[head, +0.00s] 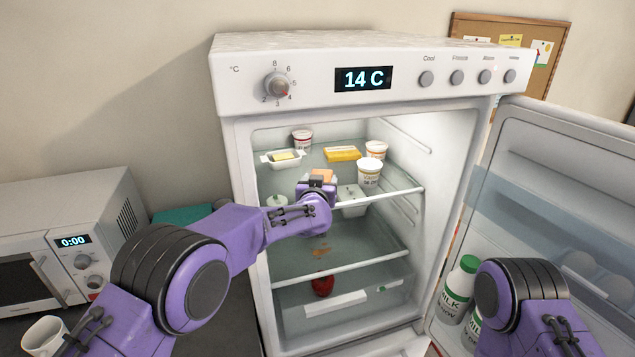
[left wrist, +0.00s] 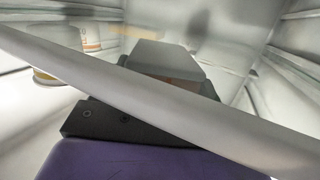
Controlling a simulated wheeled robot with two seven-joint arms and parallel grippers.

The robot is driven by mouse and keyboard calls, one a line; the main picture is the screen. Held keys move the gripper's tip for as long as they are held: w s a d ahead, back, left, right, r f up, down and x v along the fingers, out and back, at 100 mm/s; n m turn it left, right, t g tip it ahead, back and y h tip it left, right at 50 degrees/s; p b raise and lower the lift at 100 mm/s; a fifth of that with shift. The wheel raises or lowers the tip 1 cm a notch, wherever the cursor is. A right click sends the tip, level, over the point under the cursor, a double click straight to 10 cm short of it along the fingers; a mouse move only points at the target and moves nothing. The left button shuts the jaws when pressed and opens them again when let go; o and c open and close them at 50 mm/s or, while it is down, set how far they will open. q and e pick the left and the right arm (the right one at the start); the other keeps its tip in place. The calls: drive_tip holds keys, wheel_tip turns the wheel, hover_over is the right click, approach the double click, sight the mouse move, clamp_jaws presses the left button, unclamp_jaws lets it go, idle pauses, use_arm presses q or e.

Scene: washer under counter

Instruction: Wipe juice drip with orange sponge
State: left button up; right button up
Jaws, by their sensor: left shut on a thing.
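My left gripper (head: 317,182) reaches into the open fridge (head: 330,75) at the front of the upper shelf. It is shut on the orange sponge (head: 323,174), which shows as a small orange block at its tip. In the left wrist view a sliver of the sponge (left wrist: 183,84) shows between the dark fingers (left wrist: 165,65). The juice drip (head: 320,251) is an orange-brown smear on the glass shelf below, apart from the gripper. My right arm stands at the lower right; its gripper does not show.
The upper shelf's front bar (head: 385,195) runs close to my left gripper and crosses the left wrist view. Tubs (head: 369,172), a butter dish (head: 283,158) and a yellow pack (head: 342,153) stand behind. The fridge door (head: 560,190) is open at right, with milk bottles (head: 459,290).

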use_arm(q)
drive_tip(key=shift+a+f, duration=0.1)
drive_tip(key=shift+a, duration=0.05)
drive_tip(key=shift+s+a+b, duration=0.15)
drive_tip(key=shift+a+b, duration=0.25)
drive_tip(key=shift+a, duration=0.1)
drive_tip(key=shift+s+a, duration=0.1)
drive_tip(key=shift+a, duration=0.05)
drive_tip(key=shift+a, duration=0.1)
drive_tip(key=shift+s+a+b, duration=0.15)
drive_tip(key=shift+a+b, duration=0.2)
drive_tip(key=shift+a, duration=0.05)
drive_tip(key=shift+s+a, duration=0.15)
drive_tip(key=shift+a, duration=0.15)
